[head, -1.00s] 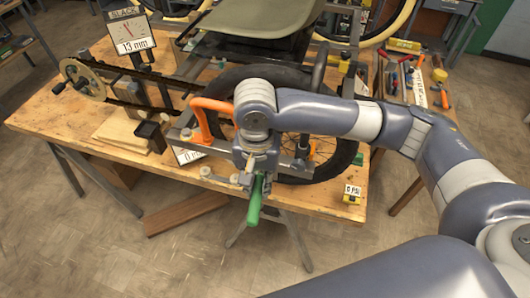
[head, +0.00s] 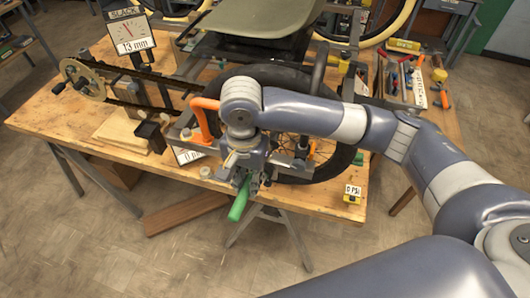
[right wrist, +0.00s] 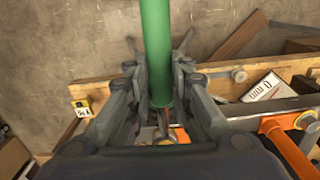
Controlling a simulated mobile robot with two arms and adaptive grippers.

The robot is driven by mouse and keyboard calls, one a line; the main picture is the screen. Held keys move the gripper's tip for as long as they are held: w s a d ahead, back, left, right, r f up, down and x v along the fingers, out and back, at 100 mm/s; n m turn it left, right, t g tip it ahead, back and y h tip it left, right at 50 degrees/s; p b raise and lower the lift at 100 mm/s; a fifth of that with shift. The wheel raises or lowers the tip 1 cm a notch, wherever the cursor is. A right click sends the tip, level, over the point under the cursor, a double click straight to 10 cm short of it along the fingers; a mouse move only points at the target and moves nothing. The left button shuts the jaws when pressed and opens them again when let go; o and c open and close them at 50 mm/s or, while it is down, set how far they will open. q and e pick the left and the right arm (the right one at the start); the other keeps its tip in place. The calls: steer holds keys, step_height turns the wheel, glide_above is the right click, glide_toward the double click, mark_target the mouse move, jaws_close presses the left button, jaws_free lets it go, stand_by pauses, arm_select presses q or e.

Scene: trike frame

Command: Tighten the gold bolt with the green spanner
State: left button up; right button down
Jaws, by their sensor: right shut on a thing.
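My right gripper (head: 248,180) is at the front edge of the bench, beside the wheel. It is shut on the green spanner (head: 239,204), whose green handle sticks out past the bench edge, toward the lower left. In the right wrist view the handle (right wrist: 157,50) runs up from between the fingers (right wrist: 160,82). My left gripper is not in view.
The black wheel (head: 346,150) stands in the frame just right of the gripper. An orange bar (head: 203,118) is close on its left. A yellow "0 PSI" gauge (head: 352,193) sits at the bench edge. The tool area (head: 415,85) lies back right.

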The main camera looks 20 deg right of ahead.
steer(key=shift+d+r, duration=0.1)
steer(key=shift+s+d+n, duration=0.55)
steer(key=shift+d+n, duration=0.25)
steer(key=shift+n, duration=0.2)
steer(key=c, duration=2.3)
jaws_free()
jaws_close()
